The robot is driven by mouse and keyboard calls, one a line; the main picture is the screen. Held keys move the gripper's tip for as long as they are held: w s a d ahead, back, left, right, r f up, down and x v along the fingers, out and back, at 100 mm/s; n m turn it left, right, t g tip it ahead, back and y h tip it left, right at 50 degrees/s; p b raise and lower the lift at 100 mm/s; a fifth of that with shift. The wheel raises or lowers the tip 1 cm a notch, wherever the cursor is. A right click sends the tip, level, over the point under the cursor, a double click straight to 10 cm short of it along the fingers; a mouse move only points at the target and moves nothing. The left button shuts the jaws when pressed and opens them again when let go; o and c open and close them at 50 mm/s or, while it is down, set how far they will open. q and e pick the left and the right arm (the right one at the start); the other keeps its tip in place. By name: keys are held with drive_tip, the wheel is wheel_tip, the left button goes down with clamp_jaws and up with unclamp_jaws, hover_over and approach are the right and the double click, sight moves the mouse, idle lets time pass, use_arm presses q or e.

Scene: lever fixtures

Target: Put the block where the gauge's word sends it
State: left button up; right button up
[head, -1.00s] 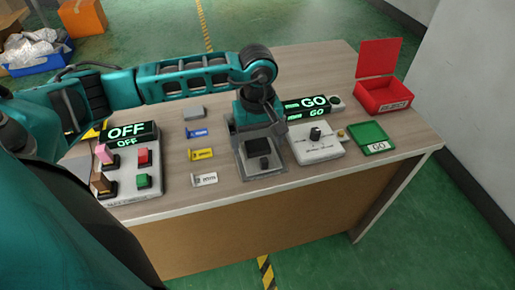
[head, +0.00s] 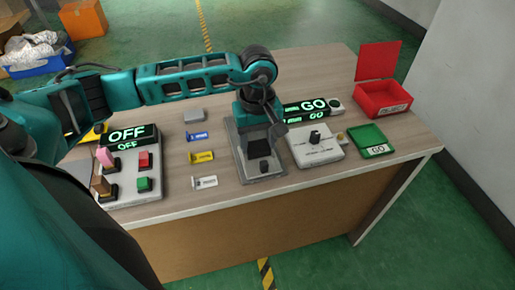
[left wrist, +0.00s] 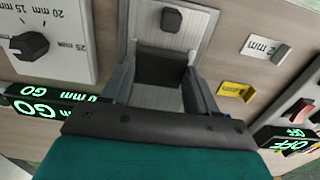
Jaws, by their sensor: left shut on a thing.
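A dark block (left wrist: 163,64) sits between my left gripper's fingers (left wrist: 160,80) in the left wrist view, over a grey metal fixture (left wrist: 200,28). A small black knob (left wrist: 171,20) stands on the fixture's near end. The gauge display (head: 312,106) glows green and reads GO. A green tray (head: 366,135) labelled GO lies at the right. A red box (head: 381,97) with its lid up stands behind it. My right gripper is not in view.
A white dial box (head: 316,148) with a black knob stands right of the fixture. Grey, blue, yellow and white tags (head: 204,182) lie left of it. A switch panel (head: 130,185) with an OFF display (head: 127,134) is at the left.

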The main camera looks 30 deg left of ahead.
sight(258, 146)
use_arm(q)
drive_tip(key=shift+r+p, duration=1.35)
drive_tip(key=shift+r, duration=1.35)
